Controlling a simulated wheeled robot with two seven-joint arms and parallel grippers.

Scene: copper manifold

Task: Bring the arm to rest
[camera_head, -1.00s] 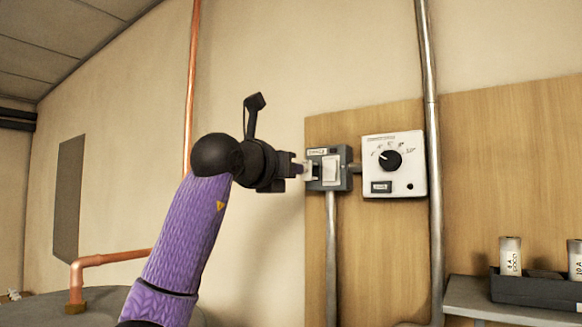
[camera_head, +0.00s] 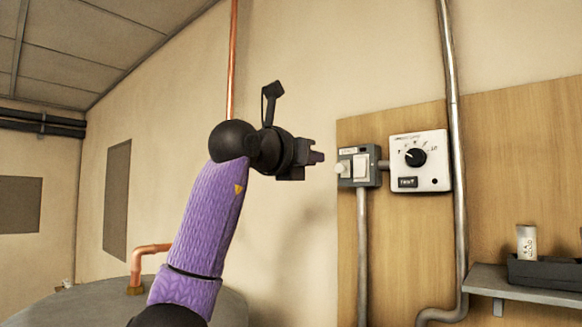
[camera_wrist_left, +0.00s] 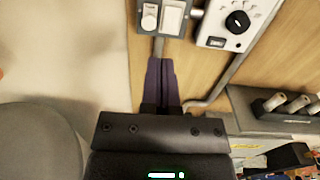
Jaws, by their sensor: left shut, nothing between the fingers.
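My left arm, in a purple sleeve, rises from the bottom of the head view. My left gripper (camera_head: 318,157) points right, shut and empty, a short gap left of the grey switch box (camera_head: 374,166). In the left wrist view the shut fingers (camera_wrist_left: 161,85) show below the switch box (camera_wrist_left: 172,18). The box has a pale round knob and a white rocker switch. To its right is a white dial box (camera_head: 420,160) with a black knob. My right gripper is not in view.
A wooden board (camera_head: 400,240) carries both boxes. A grey vertical pipe (camera_head: 456,150) runs right of the dial. A shelf (camera_head: 530,288) with a dark tray (camera_head: 550,272) and a pale cylinder (camera_head: 527,243) is at lower right. A copper pipe (camera_head: 232,60) stands behind my arm.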

